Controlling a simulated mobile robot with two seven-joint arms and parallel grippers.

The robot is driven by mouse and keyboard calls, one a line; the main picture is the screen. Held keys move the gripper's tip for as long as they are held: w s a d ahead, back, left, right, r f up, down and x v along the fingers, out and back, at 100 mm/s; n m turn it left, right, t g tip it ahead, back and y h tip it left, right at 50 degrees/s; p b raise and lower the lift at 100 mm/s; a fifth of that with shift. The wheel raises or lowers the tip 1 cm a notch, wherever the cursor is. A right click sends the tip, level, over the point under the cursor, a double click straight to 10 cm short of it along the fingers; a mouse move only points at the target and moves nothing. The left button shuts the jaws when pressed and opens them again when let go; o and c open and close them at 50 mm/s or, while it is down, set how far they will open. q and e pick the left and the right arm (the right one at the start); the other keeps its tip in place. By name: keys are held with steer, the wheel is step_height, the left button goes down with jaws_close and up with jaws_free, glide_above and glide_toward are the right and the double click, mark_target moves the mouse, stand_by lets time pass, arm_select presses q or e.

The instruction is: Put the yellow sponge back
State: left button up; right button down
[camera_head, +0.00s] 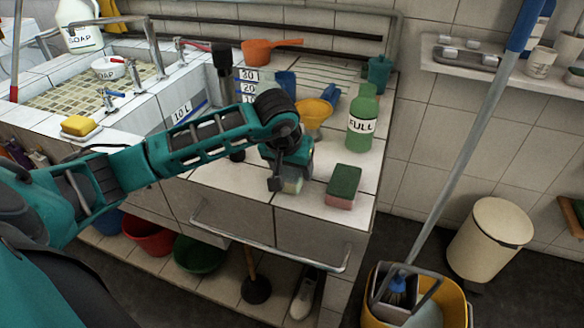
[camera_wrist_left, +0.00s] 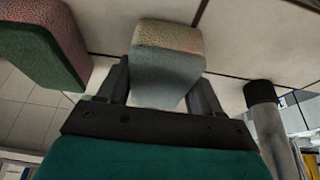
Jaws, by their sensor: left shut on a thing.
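My left gripper (camera_head: 287,178) is low over the front of the tiled counter, shut on a pale yellowish-green sponge (camera_head: 292,186). In the left wrist view this sponge (camera_wrist_left: 167,60) sits between the two dark fingers, with a tan far part and a grey-green near part. Most of it is hidden by the gripper in the head view. A green and pink sponge (camera_head: 343,187) lies just right of the gripper. An orange-yellow sponge (camera_head: 78,125) rests on a white dish (camera_head: 81,136) at the left, by the basin. My right gripper is not in view.
A green bottle marked FULL (camera_head: 363,115), a yellow container (camera_head: 313,115) and a dark upright tool (camera_head: 222,65) stand behind the gripper. The basin (camera_head: 75,90) is at the left. A metal rail (camera_head: 270,243) runs along the counter's front. A mop bucket (camera_head: 452,298) stands at lower right.

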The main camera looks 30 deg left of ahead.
arm_select(q)
steer(key=shift+f, duration=0.2)
steer(key=o, duration=0.9)
steer(key=shift+o, duration=0.2)
steer(key=shift+r, duration=0.1)
steer(key=shift+r, duration=0.3)
steer(key=p+v, duration=0.1)
steer(key=v, duration=0.9)
steer(key=shift+s+r, duration=0.2)
steer(key=shift+r, duration=0.1)
steer(key=shift+s+d+r, duration=0.1)
steer(key=shift+s+r, duration=0.1)
steer(key=shift+r, duration=0.2)
